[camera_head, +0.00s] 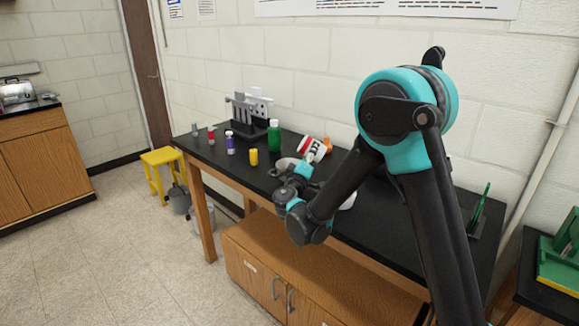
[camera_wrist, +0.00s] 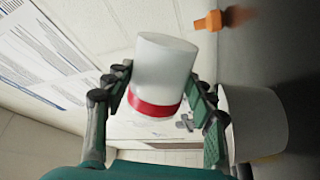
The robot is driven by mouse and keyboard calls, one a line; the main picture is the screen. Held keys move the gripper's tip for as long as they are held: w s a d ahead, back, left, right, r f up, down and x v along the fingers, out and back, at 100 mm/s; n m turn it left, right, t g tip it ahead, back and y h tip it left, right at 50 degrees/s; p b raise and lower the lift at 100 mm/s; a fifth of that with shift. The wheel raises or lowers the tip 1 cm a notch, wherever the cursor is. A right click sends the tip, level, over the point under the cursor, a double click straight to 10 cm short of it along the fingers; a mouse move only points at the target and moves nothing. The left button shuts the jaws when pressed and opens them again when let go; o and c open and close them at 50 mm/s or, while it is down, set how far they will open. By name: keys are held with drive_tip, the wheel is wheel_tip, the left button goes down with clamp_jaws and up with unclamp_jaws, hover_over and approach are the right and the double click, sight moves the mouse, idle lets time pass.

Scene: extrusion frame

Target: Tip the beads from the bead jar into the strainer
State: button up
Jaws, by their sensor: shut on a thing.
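My gripper (camera_wrist: 160,88) is shut on the bead jar (camera_wrist: 165,62), a white cylinder with a red band, with one finger on each side. In the head view the jar (camera_head: 313,147) is tilted above the black table, with red and dark marks on its side. A pale, rounded vessel (camera_head: 286,163), probably the strainer, stands partly behind my gripper. In the wrist view a large pale vessel (camera_wrist: 257,125) sits close beside the right finger. I cannot see any beads, and the inside of the jar and of the vessel is hidden.
A green bottle (camera_head: 273,136), a yellow vial (camera_head: 254,157), a purple vial (camera_head: 230,143) and a grey rack (camera_head: 248,115) stand left of the jar. The table's front left is clear.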

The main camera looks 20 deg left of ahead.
drive_tip(key=shift+f+n, duration=0.35)
drive_tip(key=shift+n, duration=0.75)
drive_tip(key=shift+s+a+r+n+y, duration=0.1)
drive_tip(key=shift+a+r+n+y, duration=0.15)
drive_tip(key=shift+a+n, duration=0.25)
drive_tip(key=shift+a+r+n+y, duration=0.15)
drive_tip(key=shift+a+n+y, duration=0.1)
drive_tip(key=shift+a+n, duration=0.2)
drive_tip(key=shift+a+r+n+y, duration=0.1)
drive_tip(key=shift+r+n+y, duration=0.1)
drive_tip(key=shift+n, duration=0.4)
drive_tip(key=shift+r+n+y, duration=0.15)
drive_tip(key=shift+n+y, duration=0.05)
drive_tip(key=shift+n, duration=0.35)
drive_tip(key=shift+a+f+n+y, duration=0.3)
drive_tip(key=shift+f+n, duration=0.15)
drive_tip(key=shift+n, duration=0.65)
drive_tip(key=shift+s+a+r+n+g+y+p, duration=0.15)
drive_tip(key=shift+a+r+n+y+p, duration=0.15)
drive_tip(key=shift+n, duration=0.75)
drive_tip(key=shift+w+a+r+n+g+y+p, duration=0.15)
drive_tip(key=shift+a+n+y, duration=0.15)
drive_tip(key=shift+n, duration=0.8)
drive_tip(key=shift+s+a+r+n+g+y+p, duration=0.1)
drive_tip(key=shift+s+a+r+n+y+p, duration=0.15)
drive_tip(key=shift+n, duration=0.8)
idle(0.5)
